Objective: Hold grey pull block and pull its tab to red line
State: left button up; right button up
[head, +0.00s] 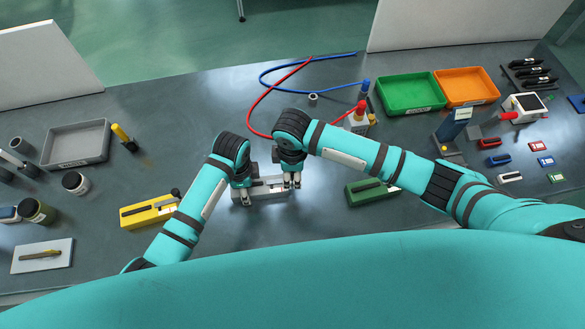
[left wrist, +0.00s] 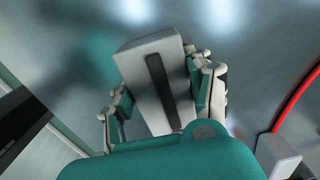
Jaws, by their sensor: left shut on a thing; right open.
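The grey pull block (head: 266,190) lies on the dark table in the middle of the head view, between a yellow and a green block. My left gripper (head: 243,197) is shut on its left end. The left wrist view shows the block (left wrist: 150,60), with a dark slot along its top, between the two fingers of that gripper (left wrist: 163,88). My right gripper (head: 292,181) is open and points down at the block's right end, where the tab is hidden or too small to make out. Whether it touches the tab I cannot tell. I cannot make out the red line.
A yellow block (head: 140,213) with a dark knob stands at left, a green block (head: 360,193) at right. Red and blue cables (head: 265,90) curve behind the grippers. A grey tray (head: 75,143), a green tray (head: 408,92) and an orange tray (head: 466,86) stand farther off.

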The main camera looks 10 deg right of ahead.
grip_shut()
jog(key=shift+d, duration=1.3)
jog(key=shift+a, duration=0.35)
dwell(0.4)
jog(key=shift+a, duration=0.9)
jog(key=shift+c, duration=0.5)
grip_release()
